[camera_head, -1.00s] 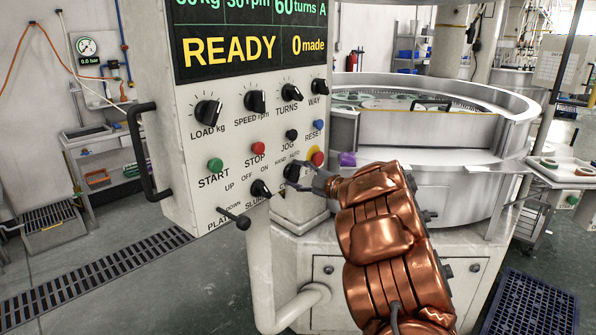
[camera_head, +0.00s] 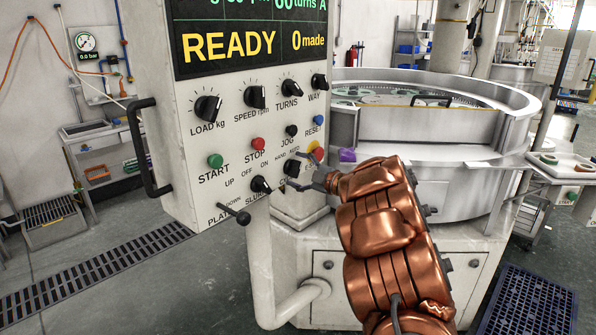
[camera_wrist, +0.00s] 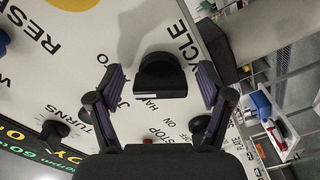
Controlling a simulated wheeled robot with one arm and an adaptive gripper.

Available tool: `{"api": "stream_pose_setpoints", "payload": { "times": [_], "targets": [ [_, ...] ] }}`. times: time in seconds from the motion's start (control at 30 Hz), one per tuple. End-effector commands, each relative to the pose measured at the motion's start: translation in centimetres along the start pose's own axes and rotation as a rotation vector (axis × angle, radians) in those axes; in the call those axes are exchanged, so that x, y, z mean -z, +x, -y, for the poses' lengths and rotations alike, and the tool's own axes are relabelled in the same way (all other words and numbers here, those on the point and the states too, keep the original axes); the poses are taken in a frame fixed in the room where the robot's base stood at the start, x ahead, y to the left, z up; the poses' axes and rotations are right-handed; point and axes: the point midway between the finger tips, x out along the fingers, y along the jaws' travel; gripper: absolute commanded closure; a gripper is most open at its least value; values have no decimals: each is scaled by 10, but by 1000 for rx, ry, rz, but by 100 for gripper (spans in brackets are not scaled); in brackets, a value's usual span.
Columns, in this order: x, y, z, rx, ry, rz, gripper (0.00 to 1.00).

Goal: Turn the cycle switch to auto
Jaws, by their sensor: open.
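The cycle switch (camera_head: 291,169) is a black knob at the lower right of the white control panel (camera_head: 184,120), under the labels HAND and AUTO. In the wrist view the knob (camera_wrist: 162,76) stands between the two fingers, near the word CYCLE, with a visible gap on each side. My gripper (camera_head: 297,170) is open in front of the panel, its fingers on either side of the knob; its fingertips also show in the wrist view (camera_wrist: 162,84). I cannot tell for sure which label the knob points to.
A red emergency button on yellow (camera_head: 317,154) sits just above right of my fingers. The slurry knob (camera_head: 260,186) is close on the left, and the platen lever (camera_head: 236,214) sticks out lower left. The round lapping machine (camera_head: 430,125) stands behind right.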

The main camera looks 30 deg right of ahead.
Motion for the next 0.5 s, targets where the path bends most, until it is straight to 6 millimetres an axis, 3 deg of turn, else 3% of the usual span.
{"api": "stream_pose_setpoints", "payload": {
  "times": [0.27, 0.5],
  "targets": [
    [0, -11, -1, 0, -1, 2, 21],
    [-1, -54, 0, -1, 0, 5, 21]
  ]
}}
